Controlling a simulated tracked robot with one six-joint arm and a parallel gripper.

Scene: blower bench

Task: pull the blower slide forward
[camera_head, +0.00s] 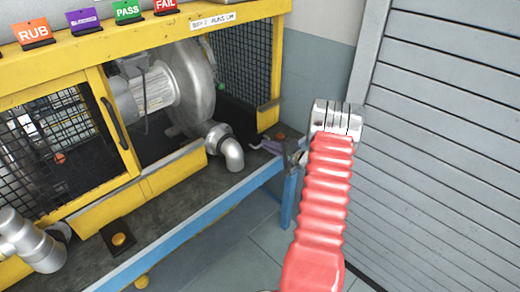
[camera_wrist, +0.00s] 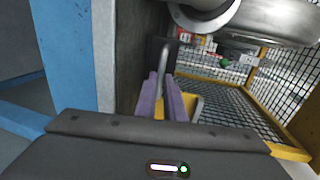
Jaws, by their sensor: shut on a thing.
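The blower (camera_head: 150,90), a silver motor with a round grey housing, sits inside a yellow guard frame in the head view. A bent grey metal handle (camera_wrist: 172,55) stands ahead in the wrist view; I take it to be the slide's handle. My gripper's purple fingers (camera_wrist: 166,102) are shut on its near end. In the head view my gripper (camera_head: 273,147) shows small at the bench's right front corner, beside the silver outlet elbow (camera_head: 228,150). The exact grip contact is partly hidden, and the slide plate cannot be made out.
The blue bench edge (camera_head: 215,203) runs below the guard. Black mesh panels (camera_head: 45,145) stand at the left and right. RUB, PASS and FAIL signs (camera_head: 128,10) line the top. A grey slatted shutter (camera_head: 450,130) stands at the right. Floor (camera_head: 240,245) shows in front.

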